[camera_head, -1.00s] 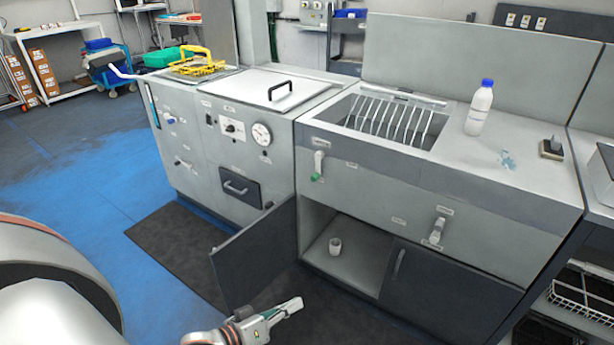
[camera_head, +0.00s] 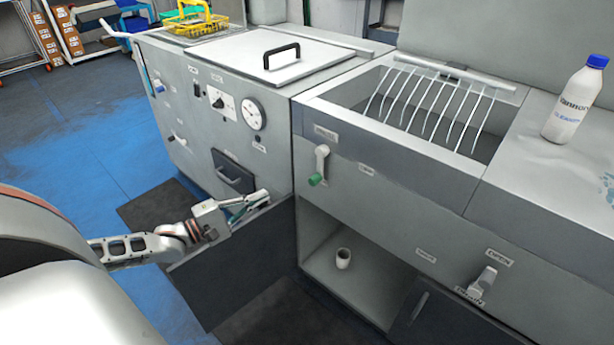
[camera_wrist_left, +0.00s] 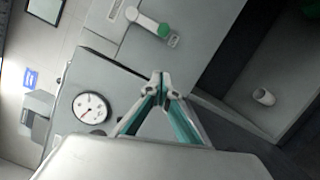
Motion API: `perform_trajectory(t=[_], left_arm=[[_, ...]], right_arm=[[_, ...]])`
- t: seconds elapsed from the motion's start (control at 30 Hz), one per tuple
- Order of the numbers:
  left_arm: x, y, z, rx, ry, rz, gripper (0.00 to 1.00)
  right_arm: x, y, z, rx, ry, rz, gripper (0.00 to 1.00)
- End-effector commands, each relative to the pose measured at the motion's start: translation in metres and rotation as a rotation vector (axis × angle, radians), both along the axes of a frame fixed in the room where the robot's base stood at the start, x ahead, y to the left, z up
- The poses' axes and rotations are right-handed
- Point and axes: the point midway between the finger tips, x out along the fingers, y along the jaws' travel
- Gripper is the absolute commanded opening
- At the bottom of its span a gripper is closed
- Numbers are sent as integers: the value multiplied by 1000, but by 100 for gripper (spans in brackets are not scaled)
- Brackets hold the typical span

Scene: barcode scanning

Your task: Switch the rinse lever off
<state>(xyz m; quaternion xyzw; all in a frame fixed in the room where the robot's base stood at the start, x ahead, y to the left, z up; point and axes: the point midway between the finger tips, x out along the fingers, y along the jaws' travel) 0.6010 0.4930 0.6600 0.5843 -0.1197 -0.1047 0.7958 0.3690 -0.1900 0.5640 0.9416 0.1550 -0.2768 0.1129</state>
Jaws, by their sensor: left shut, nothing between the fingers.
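The lever with a green knob (camera_head: 319,166) is on the front panel under the rack basin, below a small label too blurred to read surely. Its pale arm points down, with the green end lowest. In the left wrist view the lever (camera_wrist_left: 147,22) is beyond my fingertips, clear of them. My left gripper (camera_head: 262,198) is shut and empty, left of and below the lever, by the top of the open cabinet door. Its fingertips (camera_wrist_left: 160,78) meet in the left wrist view. My right gripper is out of view.
The open dark cabinet door (camera_head: 235,262) stands out below my left gripper. A second lever (camera_head: 482,285) is lower right. A white cup (camera_head: 343,258) stands in the open cabinet.

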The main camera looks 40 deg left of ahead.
Motion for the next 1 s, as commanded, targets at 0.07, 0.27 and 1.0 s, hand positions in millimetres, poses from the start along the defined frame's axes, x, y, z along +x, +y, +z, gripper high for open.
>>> perform_trajectory(t=[0.07,0.27,1.0], left_arm=[[1,2,1,-14,0,-1,0],[2,3,3,-16,-2,-1,0],[75,-21,4,-14,2,0,0]], right_arm=[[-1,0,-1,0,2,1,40],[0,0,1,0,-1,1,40],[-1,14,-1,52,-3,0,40]])
